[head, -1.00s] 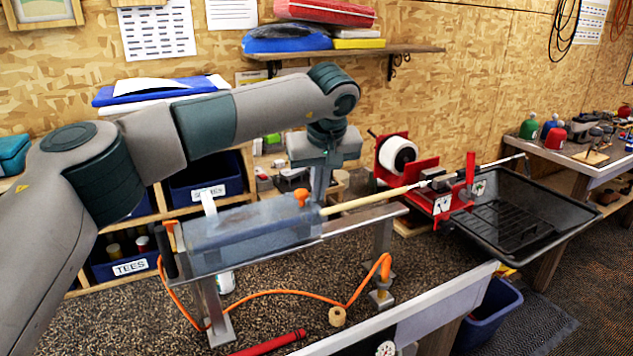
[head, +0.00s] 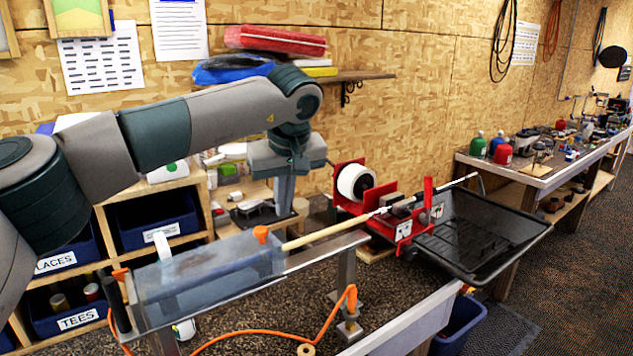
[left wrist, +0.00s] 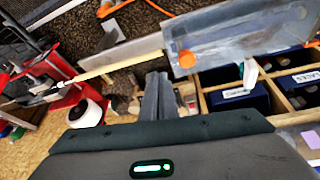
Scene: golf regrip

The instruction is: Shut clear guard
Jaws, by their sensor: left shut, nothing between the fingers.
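The clear guard (head: 205,283) is a long, see-through, greyish box over the rail on the bench. It has an orange knob near each end and a white tab on its back edge. In the head view its panel covers the bluish grip end of the club (head: 315,236); I cannot tell if it is fully down. The guard also fills the upper right of the left wrist view (left wrist: 240,38). My left gripper (head: 284,210) is shut and empty, pointing down behind the guard's right end, apparently apart from it. Its fingers show in the left wrist view (left wrist: 159,95). My right gripper is out of view.
A red clamp stand (head: 380,215) with a white tape roll holds the shaft. A black tray (head: 480,240) stands to the right. Shelves with blue bins (head: 155,218) stand behind the guard. An orange hose (head: 325,325) runs in front.

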